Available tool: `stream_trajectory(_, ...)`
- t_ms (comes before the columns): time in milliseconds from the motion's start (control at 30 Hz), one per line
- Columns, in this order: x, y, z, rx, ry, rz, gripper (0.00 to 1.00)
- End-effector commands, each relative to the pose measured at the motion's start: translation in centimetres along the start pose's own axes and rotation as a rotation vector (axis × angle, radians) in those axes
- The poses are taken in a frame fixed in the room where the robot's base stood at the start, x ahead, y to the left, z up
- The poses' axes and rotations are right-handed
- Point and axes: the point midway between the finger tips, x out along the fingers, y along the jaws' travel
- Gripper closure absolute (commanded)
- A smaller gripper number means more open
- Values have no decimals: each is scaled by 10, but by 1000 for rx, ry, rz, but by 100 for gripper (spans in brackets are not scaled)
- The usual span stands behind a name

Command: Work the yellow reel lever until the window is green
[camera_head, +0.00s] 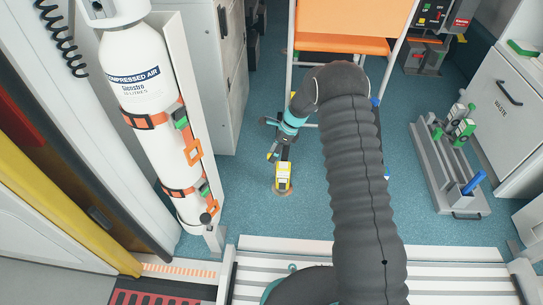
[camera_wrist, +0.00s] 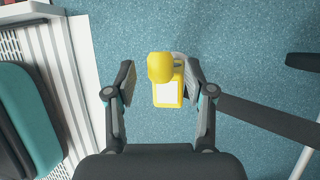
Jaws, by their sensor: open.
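The yellow reel lever (camera_head: 283,172) stands low on the blue floor in the head view, with a small round base just below it. In the wrist view the lever's rounded yellow end (camera_wrist: 160,68) shows above a yellow body with a pale, whitish face (camera_wrist: 167,94). I cannot tell whether that face is the window; no green shows on the reel. My gripper (camera_wrist: 159,80) is open, one finger on each side of the yellow part, with a gap at the left. At the right, I cannot tell if the finger touches. My gripper (camera_head: 279,153) looks small in the head view.
A white compressed air cylinder (camera_head: 137,75) with orange straps stands at the left. An orange seat (camera_head: 341,45) is behind my arm. A grey rack with coloured handles (camera_head: 443,178) lies at the right. White ramp slats (camera_head: 440,255) run along the front. Blue floor is clear around the reel.

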Motion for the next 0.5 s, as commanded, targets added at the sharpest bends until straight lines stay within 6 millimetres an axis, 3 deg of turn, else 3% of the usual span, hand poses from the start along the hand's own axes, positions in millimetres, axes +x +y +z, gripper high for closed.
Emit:
stream_trajectory(200, 20, 0, 0, -1, 0, 0, 46)
stream_trajectory(500, 23, 0, 0, -1, 0, 0, 46)
